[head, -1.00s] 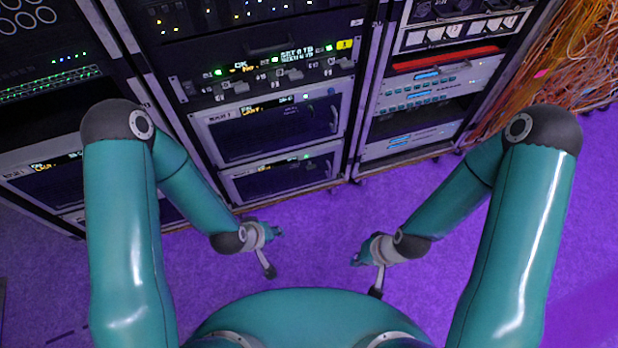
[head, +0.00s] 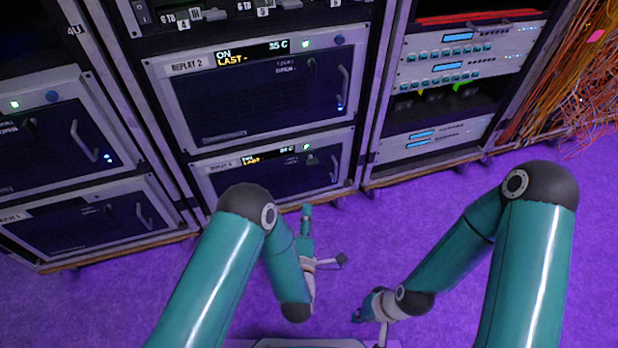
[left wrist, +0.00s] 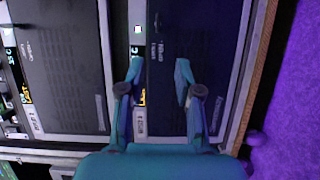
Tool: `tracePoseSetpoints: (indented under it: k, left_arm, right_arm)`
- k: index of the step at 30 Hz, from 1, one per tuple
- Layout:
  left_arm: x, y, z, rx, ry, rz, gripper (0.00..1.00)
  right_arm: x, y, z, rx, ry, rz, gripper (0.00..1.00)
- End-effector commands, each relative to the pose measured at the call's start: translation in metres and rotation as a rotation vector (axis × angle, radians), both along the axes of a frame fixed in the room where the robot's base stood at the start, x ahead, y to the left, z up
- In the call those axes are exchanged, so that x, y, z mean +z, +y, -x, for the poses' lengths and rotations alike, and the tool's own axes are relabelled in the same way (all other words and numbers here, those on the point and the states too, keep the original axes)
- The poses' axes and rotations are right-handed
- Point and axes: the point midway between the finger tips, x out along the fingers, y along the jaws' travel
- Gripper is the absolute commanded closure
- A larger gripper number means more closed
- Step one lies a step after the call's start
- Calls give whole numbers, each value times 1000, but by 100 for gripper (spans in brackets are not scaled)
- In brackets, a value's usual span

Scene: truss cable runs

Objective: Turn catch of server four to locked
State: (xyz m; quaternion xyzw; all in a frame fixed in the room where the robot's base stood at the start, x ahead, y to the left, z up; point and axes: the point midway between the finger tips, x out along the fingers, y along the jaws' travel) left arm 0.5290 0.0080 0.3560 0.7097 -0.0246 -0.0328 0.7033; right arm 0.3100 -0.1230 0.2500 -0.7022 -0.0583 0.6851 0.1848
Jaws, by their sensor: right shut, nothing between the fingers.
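The lower server (head: 245,182) in the middle rack has a label that looks like a number 4, but it is too small to be sure. Its dark catch (head: 309,160) sits right of small lettering, near a green light; its setting is not readable. In the left wrist view, turned sideways, the catch (left wrist: 158,24) is beyond the fingers. My left gripper (head: 306,212) is open and empty, in front of this server's lower edge, apart from the catch; its spread fingers also show in the left wrist view (left wrist: 160,75). My right gripper (head: 360,311) is shut and empty, low over the floor.
A server labelled REPLAY 2 (head: 262,100) sits directly above, with a handle (head: 343,88) at its right. More servers (head: 60,140) fill the left rack. Loose orange cables (head: 570,80) hang at the far right. The purple floor (head: 430,220) before the racks is clear.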

Motion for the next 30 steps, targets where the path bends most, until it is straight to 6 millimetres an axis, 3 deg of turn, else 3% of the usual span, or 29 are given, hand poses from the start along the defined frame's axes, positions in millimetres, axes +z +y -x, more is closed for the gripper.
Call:
tracePoseSetpoints:
  k: [8,21,30]
  left_arm:
    - [-1,-3,-26,3,-17,14,66]
    - [-3,-9,-119,4,-15,11,66]
    - [-1,-12,-160,3,-12,10,66]
  right_arm:
    - [-12,0,0,0,-1,0,100]
    - [-45,0,0,0,0,0,100]
    - [-58,0,0,0,0,0,100]
